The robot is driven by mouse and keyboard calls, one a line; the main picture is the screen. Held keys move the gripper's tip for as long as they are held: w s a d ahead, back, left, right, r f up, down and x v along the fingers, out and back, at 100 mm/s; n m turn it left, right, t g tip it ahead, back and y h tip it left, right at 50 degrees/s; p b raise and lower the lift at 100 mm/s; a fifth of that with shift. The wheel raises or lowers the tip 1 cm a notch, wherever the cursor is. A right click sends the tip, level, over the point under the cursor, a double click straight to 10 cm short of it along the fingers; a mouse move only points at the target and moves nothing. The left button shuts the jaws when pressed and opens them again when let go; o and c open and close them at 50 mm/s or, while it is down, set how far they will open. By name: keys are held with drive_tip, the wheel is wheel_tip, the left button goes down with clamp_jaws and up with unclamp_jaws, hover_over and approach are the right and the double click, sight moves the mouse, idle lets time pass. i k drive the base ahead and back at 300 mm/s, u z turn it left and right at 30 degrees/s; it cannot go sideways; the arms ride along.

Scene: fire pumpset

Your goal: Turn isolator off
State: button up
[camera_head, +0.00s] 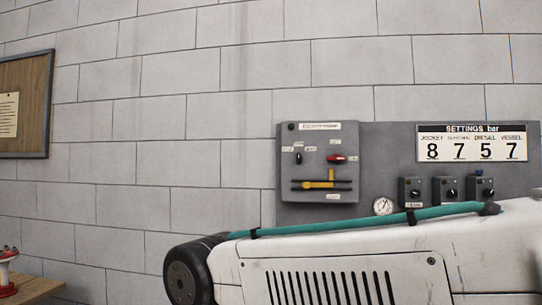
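A grey control panel (348,128) is fixed to a larger grey backboard on the block wall, right of centre. It carries a red handle (337,158) pointing sideways and a small black knob (298,157) to its left. Below them is a yellow lever (318,184) with an upright part, lying across dark horizontal bars. The labels are too small to read, so I cannot tell which control is marked as the isolator. My gripper is not in view.
A settings board (471,143) hangs to the right, above small black switch boxes (445,191) and a round gauge (382,206). A white arm link with a teal hose, which looks like mine, fills the lower right. A noticeboard (28,104) hangs left.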

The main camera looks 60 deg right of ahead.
sight(335, 158)
drive_tip(key=u, duration=0.8)
drive_tip(key=k, duration=0.45)
drive_tip(key=z, duration=1.15)
